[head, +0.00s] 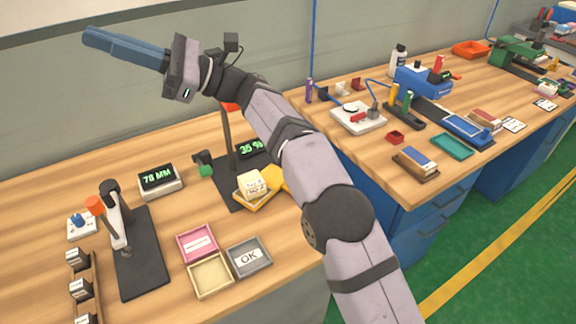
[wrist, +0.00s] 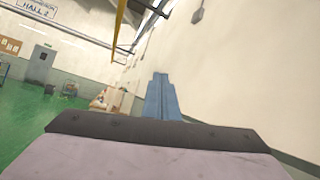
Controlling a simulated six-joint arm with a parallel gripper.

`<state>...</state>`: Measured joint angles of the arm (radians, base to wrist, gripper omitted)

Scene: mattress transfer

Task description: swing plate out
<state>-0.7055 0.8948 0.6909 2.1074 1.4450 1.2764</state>
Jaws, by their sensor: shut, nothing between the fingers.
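My gripper (head: 90,38) is raised at the upper left in the head view, high above the left bench and pointing left. Its blue fingers are shut with nothing between them; they also show together in the wrist view (wrist: 160,82). A yellow plate (head: 275,178) is at a dark stand (head: 228,145) on the left bench, right of the middle. A cream block with writing (head: 252,183) lies on a yellow part there. My arm hides the plate's right end and part of the stand. My gripper is far from the plate.
A 35 % display (head: 251,148) stands behind the plate. Another cluttered bench is at right.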

